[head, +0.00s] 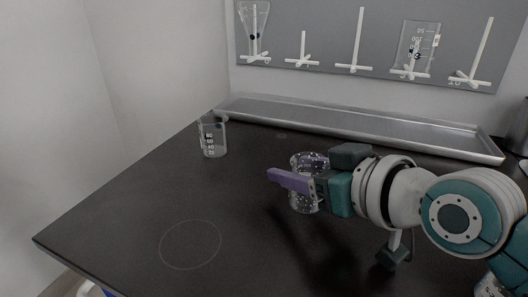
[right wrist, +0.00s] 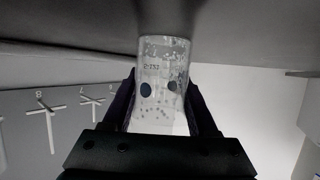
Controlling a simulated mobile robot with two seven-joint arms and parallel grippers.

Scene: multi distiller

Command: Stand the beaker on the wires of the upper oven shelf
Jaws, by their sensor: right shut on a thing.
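My right gripper (head: 296,173) comes in from the right and is shut on a clear glass beaker (head: 304,199). Its purple finger lies across the near side of the glass and hides part of it. In the right wrist view the held beaker (right wrist: 161,88) stands between the two dark fingers, with dark round spots and printed marks on it. From these views I cannot tell whether its base touches the dark worktop. A second clear beaker (head: 213,142) with white markings stands upright on the worktop, left of the gripper and apart from it. No oven or wire shelf shows. My left gripper is not in view.
The black worktop (head: 120,222) is clear at the front left, with a thin ring mark (head: 190,245) on it. A long metal tray (head: 350,128) runs along the back. A grey peg board (head: 330,30) with glassware hangs above it. A wall stands at the left.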

